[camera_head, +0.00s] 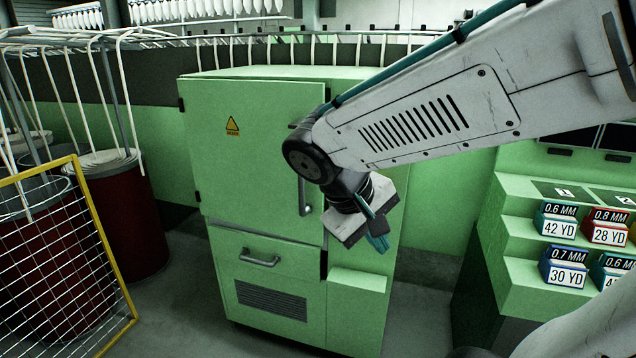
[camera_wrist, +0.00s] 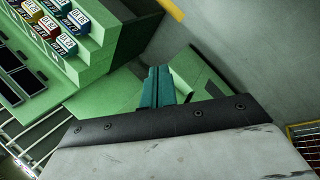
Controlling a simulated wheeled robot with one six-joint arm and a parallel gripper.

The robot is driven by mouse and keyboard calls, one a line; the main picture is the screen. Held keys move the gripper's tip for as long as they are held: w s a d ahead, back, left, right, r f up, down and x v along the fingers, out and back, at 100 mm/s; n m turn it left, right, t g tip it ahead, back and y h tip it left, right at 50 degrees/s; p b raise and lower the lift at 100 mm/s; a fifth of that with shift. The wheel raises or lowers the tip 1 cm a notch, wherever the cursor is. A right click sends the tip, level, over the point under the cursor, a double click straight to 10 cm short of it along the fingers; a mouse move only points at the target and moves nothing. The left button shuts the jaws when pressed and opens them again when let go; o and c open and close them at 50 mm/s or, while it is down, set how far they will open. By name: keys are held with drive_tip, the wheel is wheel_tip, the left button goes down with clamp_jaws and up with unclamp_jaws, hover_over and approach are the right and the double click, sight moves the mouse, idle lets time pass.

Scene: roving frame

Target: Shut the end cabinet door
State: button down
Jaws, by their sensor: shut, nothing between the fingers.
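The green end cabinet (camera_head: 362,290) stands in the middle of the head view. Its upper door (camera_head: 250,150) carries a yellow warning sign and has hinges on its left edge. The door looks slightly ajar, its right edge standing out from the body; the exact gap is hard to tell. A grey vertical handle (camera_head: 305,192) sits near that right edge, partly behind my arm. My gripper (camera_head: 378,240) is shut and empty, to the right of the handle; contact with the cabinet cannot be told. Its teal fingers (camera_wrist: 157,86) are together in the wrist view, with green panels behind them.
Below the door is a drawer front with a handle (camera_head: 260,259). A yellow-framed mesh panel (camera_head: 100,225) and dark red drums (camera_head: 122,220) stand at left. A green stepped rack (camera_head: 515,240) with labelled boxes stands at right. Grey floor (camera_head: 420,315) is bare between cabinet and rack.

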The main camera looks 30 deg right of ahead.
drive_tip(key=w+d+f+n+t+h, duration=0.1)
drive_tip(key=w+d+h, duration=0.25)
drive_tip(key=w, duration=0.35)
drive_tip(key=w+d+n+t+h, duration=0.1)
drive_tip(key=w+d+h, duration=0.25)
drive_tip(key=w, duration=0.45)
drive_tip(key=w+a+f+n+t+h, duration=0.1)
drive_tip(key=w+a+f+n+t, duration=0.3)
drive_tip(key=w, duration=0.5)
drive_tip(key=w+a+f+n+t+h, duration=0.1)
drive_tip(key=w+a+f+n+t, duration=0.1)
drive_tip(key=w+f+t, duration=0.45)
drive_tip(key=w+d+r+g, duration=0.1)
drive_tip(key=w+d+r, duration=0.1)
drive_tip(key=w+d, duration=0.7)
drive_tip(key=d, duration=0.2)
drive_tip(key=shift+w+d+r, duration=0.2)
drive_tip(key=shift+d+r, duration=0.1)
drive_tip(key=shift+d, duration=0.1)
